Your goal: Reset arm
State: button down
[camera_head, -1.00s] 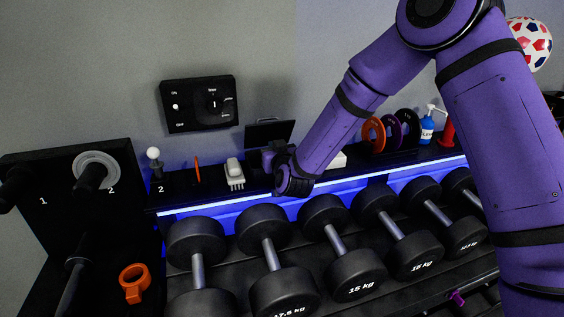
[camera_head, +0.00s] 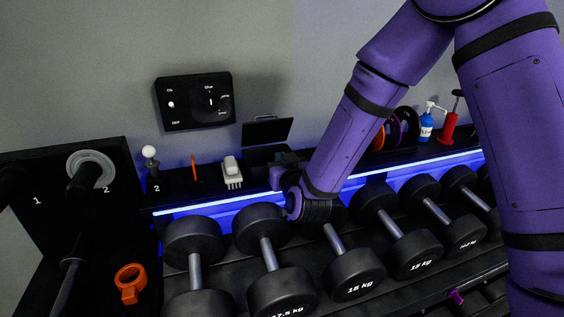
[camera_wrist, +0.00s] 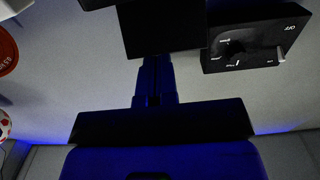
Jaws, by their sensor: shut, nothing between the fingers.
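My purple arm reaches in from the right in the head view, its black wrist joint over the dumbbell row. My gripper (camera_head: 278,174) is partly hidden behind the wrist, in front of the shelf and the open black box (camera_head: 266,133). In the wrist view my gripper (camera_wrist: 154,65) shows dark blue with its fingers together and nothing between them. The dark panel beyond the fingers looks like the box's raised lid (camera_wrist: 162,28).
Several dumbbells (camera_head: 268,252) stand on the rack below the arm. The shelf holds a white brush (camera_head: 232,173), a blue bottle (camera_head: 426,126) and a red-based tool (camera_head: 449,128). A black control panel (camera_head: 194,101) is on the wall. An orange clamp (camera_head: 130,282) sits at lower left.

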jog(key=shift+s, duration=0.25)
jog(key=shift+d, duration=0.1)
